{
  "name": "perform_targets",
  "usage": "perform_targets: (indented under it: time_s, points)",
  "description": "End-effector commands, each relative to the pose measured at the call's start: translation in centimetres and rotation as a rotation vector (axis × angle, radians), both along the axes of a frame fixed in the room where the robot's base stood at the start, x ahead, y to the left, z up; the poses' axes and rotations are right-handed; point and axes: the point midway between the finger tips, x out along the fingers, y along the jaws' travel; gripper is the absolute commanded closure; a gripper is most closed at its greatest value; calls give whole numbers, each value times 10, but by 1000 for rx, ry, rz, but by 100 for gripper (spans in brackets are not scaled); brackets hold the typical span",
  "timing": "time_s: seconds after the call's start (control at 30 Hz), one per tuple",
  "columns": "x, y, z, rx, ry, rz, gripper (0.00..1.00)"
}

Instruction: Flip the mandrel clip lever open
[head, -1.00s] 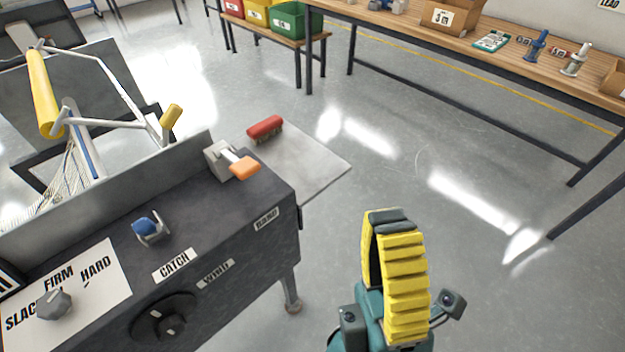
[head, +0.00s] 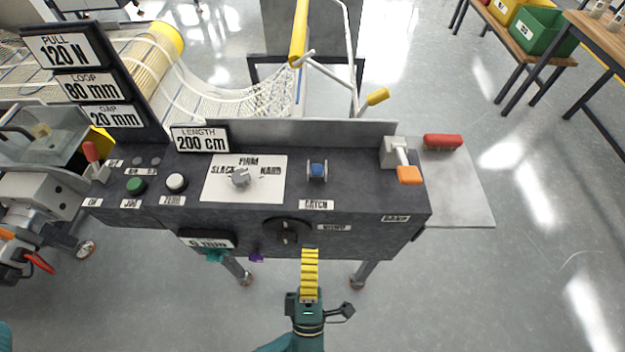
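No part is labelled as the mandrel clip, so I cannot tell which lever is meant. A grey bracket with an orange-tipped lever (head: 408,173) sits at the right end of the dark console. A small blue catch piece (head: 317,171) in a grey holder stands above the CATCH label. A yellow roller (head: 299,35) on a white frame with a yellow handle (head: 377,96) stands behind the console. My gripper (head: 310,254) has yellow ribbed fingers and is in front of the console, below the WIND label, apart from the levers. Its fingers overlap in this view, hiding any gap.
The dark console (head: 375,210) carries a tension dial (head: 240,178), a black wind knob (head: 286,233), buttons and a red lever (head: 91,153). A red brush (head: 443,141) lies on the grey side plate (head: 460,190).

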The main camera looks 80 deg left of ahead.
Motion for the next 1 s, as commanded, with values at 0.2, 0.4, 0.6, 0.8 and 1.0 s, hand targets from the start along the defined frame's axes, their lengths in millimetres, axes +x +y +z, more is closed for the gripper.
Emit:
perform_targets:
  time_s: [0.2,0.4,0.6,0.8,1.0]
  points:
    - [3,33,19,3,-5,7,100]
    - [9,71,41,4,-4,6,100]
    - [13,103,60,4,-2,3,100]
    - [16,116,68,2,-1,-1,100]
    - [17,116,69,2,0,-2,100]
